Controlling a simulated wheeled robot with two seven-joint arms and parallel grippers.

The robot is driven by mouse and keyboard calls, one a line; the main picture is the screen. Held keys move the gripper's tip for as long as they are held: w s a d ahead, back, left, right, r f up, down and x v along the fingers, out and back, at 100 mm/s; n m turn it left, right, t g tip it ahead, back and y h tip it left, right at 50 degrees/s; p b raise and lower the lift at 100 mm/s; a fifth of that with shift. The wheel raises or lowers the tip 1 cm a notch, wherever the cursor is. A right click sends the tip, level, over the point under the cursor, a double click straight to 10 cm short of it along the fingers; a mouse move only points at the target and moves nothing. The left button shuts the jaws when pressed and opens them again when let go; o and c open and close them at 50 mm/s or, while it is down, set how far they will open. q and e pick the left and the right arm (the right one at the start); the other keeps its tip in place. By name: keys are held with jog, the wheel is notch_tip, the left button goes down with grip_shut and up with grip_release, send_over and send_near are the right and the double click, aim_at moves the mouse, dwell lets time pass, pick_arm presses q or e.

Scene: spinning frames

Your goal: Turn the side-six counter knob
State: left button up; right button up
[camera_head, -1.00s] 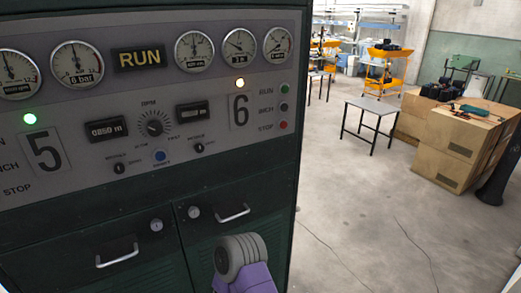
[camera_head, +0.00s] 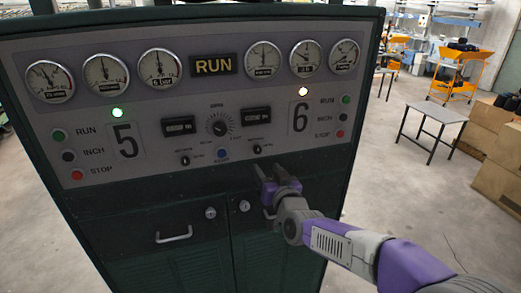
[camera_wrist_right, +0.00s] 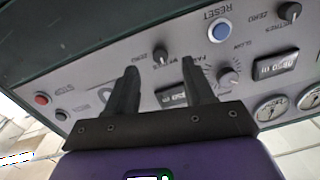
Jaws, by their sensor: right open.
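The side-six counter knob (camera_head: 257,149) is a small black pointer knob on the grey panel, below the right counter window and left of the large 6. In the right wrist view the knob (camera_wrist_right: 160,52) shows between and beyond my fingertips, beside the word ZERO. My right gripper (camera_head: 269,170) is open and empty, just below and right of the knob in the head view. In the wrist view (camera_wrist_right: 160,66) its two dark fingers point at the panel, with no visible contact with the knob. My left gripper is out of view.
A similar side-five knob (camera_head: 185,160), a blue RESET button (camera_head: 222,154) and a larger RPM dial (camera_head: 219,125) sit nearby on the panel. A red stop button (camera_head: 340,134) is at right. Cabinet handles (camera_head: 174,235) stick out below.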

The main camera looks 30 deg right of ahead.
aim_at(259, 151)
jog(key=w, duration=0.2)
jog(key=w+d+r+p, duration=0.1)
jog(key=w, duration=0.1)
jog(key=w+p, duration=0.1)
jog(key=w, duration=0.2)
jog(key=shift+w+d+r, duration=0.1)
jog(key=shift+d+r, duration=0.05)
jog(key=shift+d, duration=0.25)
